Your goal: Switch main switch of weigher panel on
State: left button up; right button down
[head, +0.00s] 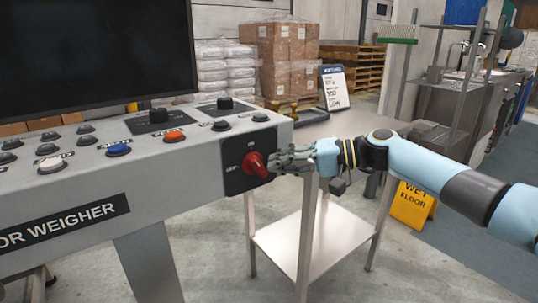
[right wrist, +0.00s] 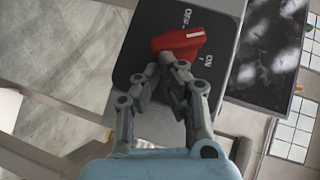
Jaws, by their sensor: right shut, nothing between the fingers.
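The main switch is a red rotary knob (head: 254,164) on a black plate (head: 236,182) at the right end of the weigher panel's front. In the right wrist view the red knob (right wrist: 178,43) has a white mark at one end. That mark lies between the OFF and ON labels. My right gripper (head: 277,162) is at the knob's right side in the head view, fingers toward it. In the right wrist view its fingertips (right wrist: 173,63) are together with nothing between them, at the knob's edge; whether they touch it I cannot tell. My left gripper is not in view.
The grey weigher panel (head: 190,185) carries several buttons and knobs on top, with a dark screen (head: 90,50) behind. A steel table (head: 315,240) stands below my right arm. A yellow wet floor sign (head: 412,205) stands to the right. Boxes and sacks are stacked behind.

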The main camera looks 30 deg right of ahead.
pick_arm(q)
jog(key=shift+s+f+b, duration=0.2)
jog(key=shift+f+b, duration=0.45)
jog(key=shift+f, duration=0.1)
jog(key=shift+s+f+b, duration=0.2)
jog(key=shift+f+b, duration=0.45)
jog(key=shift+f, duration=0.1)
pick_arm(e)
jog(key=shift+a+f+m+t+y, duration=0.1)
jog(key=shift+f+m+t+y, duration=0.3)
jog(key=shift+f+m+y, duration=0.25)
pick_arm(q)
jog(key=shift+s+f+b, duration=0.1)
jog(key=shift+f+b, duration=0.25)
pick_arm(e)
jog(key=shift+m+y, duration=0.25)
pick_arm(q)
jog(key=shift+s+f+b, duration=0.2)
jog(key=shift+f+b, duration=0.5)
pick_arm(e)
jog(key=shift+a+f, duration=0.15)
jog(key=shift+f, duration=0.15)
